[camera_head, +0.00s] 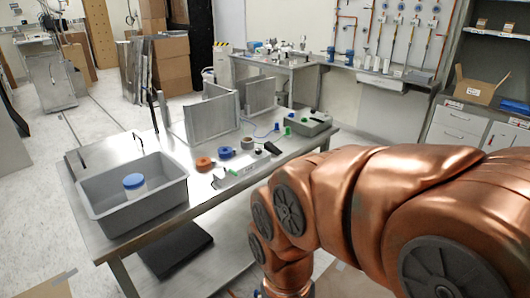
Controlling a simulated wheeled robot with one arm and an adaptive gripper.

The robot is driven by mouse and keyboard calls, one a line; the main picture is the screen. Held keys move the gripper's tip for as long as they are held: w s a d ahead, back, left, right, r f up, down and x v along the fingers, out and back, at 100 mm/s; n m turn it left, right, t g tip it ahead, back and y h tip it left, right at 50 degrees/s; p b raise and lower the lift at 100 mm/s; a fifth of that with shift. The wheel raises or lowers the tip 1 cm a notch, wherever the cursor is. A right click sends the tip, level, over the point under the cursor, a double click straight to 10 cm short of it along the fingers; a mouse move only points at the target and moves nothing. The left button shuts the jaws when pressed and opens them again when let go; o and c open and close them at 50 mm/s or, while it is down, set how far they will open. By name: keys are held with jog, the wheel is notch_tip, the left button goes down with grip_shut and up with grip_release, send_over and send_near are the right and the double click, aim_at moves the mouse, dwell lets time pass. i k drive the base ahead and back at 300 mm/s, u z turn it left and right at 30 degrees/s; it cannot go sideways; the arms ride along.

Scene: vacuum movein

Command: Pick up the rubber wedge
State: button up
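A small black wedge-shaped piece (272,148), which looks like the rubber wedge, lies on the metal table (215,196) near its front edge, right of the tape rolls. My copper-coloured arm reaches in from the right and bends down past the table's front right side. My gripper is below the bottom edge of the picture, so its fingers do not show. The arm is apart from the black piece in the picture.
A grey tub (130,205) with a blue-lidded jar (134,183) stands at the table's left. Orange (205,164) and blue (226,153) rolls lie near the middle. Upright metal panels (212,118) and a grey tray (307,125) stand behind. A black slab (177,249) is below the table.

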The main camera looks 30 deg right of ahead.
aim_at(268, 146)
jog(key=z, duration=0.4)
jog(key=i, duration=1.15)
jog(key=u, duration=0.25)
